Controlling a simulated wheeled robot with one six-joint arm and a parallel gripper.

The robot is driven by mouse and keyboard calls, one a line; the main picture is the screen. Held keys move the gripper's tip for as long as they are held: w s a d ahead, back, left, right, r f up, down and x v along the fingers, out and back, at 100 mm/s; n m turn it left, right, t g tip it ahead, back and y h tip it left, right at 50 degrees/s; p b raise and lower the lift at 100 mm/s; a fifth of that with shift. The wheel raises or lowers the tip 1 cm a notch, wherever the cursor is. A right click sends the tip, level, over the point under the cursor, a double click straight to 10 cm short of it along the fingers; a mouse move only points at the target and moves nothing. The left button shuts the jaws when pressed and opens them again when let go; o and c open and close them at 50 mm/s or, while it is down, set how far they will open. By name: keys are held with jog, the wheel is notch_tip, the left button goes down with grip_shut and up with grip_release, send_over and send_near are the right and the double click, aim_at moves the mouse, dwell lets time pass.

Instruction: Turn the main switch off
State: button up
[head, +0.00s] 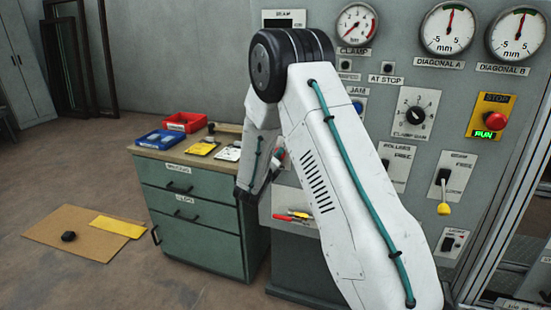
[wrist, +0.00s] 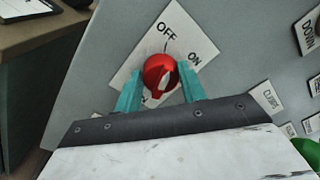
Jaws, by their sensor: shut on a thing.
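The main switch is a red rotary knob (wrist: 159,73) with a white mark on its face, in the wrist view. It sits on a white plate (wrist: 188,28) lettered OFF and ON, fixed to a grey panel. My gripper (wrist: 160,78) has a teal finger on each side of the knob and is shut on it. I cannot tell for sure which word the knob points to. In the head view my arm hides the switch and most of the gripper.
Right of the arm, the panel carries a selector dial (head: 415,113), a yellow STOP/RUN plate (head: 490,116) and a yellow-tipped lever (head: 444,190). A green drawer cabinet (head: 195,232) with red and blue trays stands left. The floor has a cardboard sheet (head: 60,225).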

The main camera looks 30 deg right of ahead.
jog(key=shift+a+n, duration=0.1)
jog(key=shift+n, duration=0.8)
jog(key=shift+w, duration=0.1)
jog(key=o, duration=1)
jog(key=v, duration=0.7)
jog(key=shift+s+a+f, duration=0.1)
jog(key=shift+s+a, duration=0.15)
jog(key=shift+s, duration=0.05)
